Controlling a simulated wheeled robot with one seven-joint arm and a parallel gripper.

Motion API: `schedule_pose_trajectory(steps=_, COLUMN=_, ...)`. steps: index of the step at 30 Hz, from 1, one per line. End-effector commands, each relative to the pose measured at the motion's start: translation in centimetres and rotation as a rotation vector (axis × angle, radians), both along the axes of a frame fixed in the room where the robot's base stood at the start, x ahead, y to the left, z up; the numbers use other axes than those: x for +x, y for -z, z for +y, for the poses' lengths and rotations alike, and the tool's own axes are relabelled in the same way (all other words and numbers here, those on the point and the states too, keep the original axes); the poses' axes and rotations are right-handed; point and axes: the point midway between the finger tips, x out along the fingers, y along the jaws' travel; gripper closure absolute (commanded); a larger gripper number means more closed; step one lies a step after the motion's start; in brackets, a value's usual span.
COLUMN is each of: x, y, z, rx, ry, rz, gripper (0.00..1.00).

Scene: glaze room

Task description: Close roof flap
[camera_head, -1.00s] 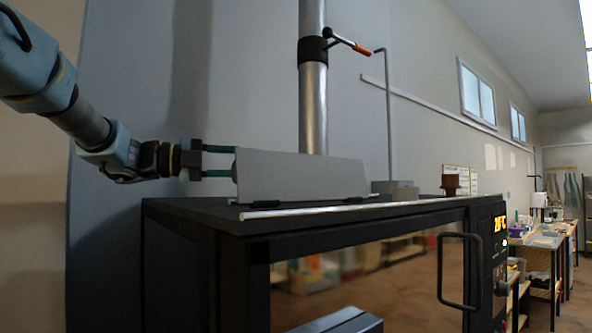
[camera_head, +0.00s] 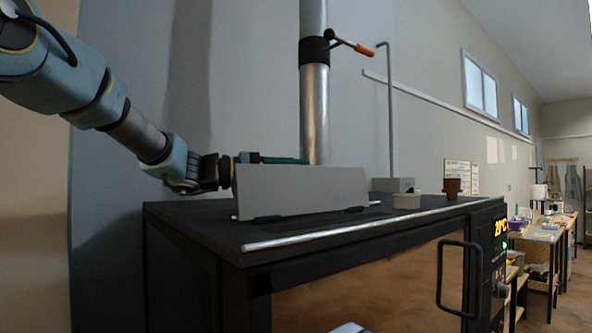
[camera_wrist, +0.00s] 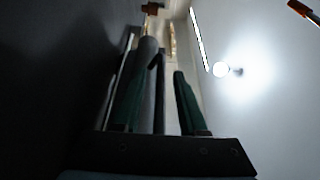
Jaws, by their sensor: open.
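The roof flap (camera_head: 302,192) is a flat grey panel. It stands raised on its long lower edge on top of the black oven (camera_head: 190,222), with dark hinges at its foot. My gripper (camera_head: 300,160) is behind the flap, reaching in from its left end. One green finger shows just above the flap's top edge; the rest is hidden by the panel. In the wrist view the two green fingers of my gripper (camera_wrist: 163,65) are apart with no object held between them. Whether a finger touches the flap cannot be told.
A metal flue pipe (camera_head: 315,110) with an orange-tipped lever (camera_head: 362,50) rises behind the flap. A grey block (camera_head: 392,185), a pale round pot (camera_head: 407,201) and a brown pot (camera_head: 452,189) stand right of it. A silver bar (camera_head: 340,230) runs along the front edge.

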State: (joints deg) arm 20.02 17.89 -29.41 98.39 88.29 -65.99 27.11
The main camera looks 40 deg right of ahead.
Motion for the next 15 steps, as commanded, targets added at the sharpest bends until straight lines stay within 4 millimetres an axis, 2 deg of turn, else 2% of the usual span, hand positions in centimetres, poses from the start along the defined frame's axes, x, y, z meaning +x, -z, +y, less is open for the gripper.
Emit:
schedule_pose_trajectory(steps=5, x=0.01, y=0.02, z=0.02, rx=0.000, ry=0.000, rz=0.000, gripper=0.60)
schedule_pose_trajectory(steps=15, x=0.02, y=0.00, z=0.05, rx=0.000, ry=0.000, rz=0.000, gripper=0.99)
